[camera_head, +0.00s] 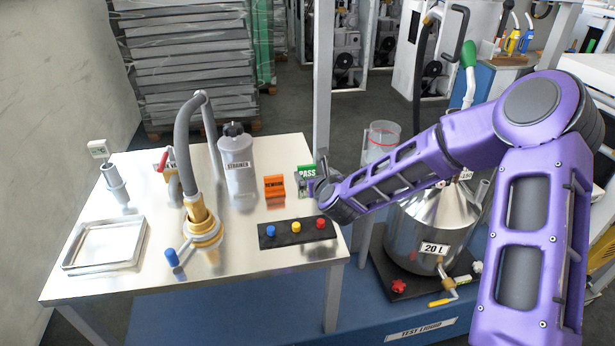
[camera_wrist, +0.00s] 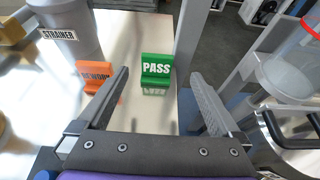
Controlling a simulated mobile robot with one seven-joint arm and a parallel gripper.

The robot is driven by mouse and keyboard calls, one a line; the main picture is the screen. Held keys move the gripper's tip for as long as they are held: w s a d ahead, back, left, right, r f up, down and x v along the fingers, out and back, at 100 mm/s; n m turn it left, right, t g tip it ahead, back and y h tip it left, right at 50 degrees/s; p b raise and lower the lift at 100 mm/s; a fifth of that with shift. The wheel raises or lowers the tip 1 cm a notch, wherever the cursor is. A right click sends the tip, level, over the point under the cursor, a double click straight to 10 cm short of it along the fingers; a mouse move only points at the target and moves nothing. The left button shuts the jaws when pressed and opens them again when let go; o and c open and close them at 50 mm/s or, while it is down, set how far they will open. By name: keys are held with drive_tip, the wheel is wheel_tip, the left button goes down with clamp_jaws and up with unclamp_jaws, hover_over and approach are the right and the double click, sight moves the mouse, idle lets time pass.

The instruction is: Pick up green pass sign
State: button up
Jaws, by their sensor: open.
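The green pass sign (camera_head: 307,171) stands on the metal table near its right edge, partly hidden by my gripper in the head view. In the wrist view the green sign (camera_wrist: 156,70) is upright, with PASS in white letters, ahead of the fingers and between their lines. My gripper (camera_wrist: 160,85) is open and empty, one finger on each side of the view. In the head view my gripper (camera_head: 322,176) is right beside the sign, and its fingers are hard to make out.
An orange rework sign (camera_head: 275,187) stands just left of the green sign, close to my left finger in the wrist view. A strainer bottle (camera_head: 238,165), a black button panel (camera_head: 297,232) and a metal post (camera_head: 323,75) are nearby. A steel 20 L vessel (camera_head: 432,225) stands right.

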sight(308, 167)
drive_tip(key=x, duration=0.4)
drive_tip(key=shift+w, duration=0.1)
drive_tip(key=shift+a+x, duration=0.15)
drive_tip(key=shift+x, duration=1.15)
drive_tip(key=shift+a+x, duration=0.1)
drive_tip(key=shift+x, duration=1.2)
drive_tip(key=c, duration=1.4)
drive_tip(key=shift+r+p, duration=0.1)
drive_tip(key=shift+p, duration=0.2)
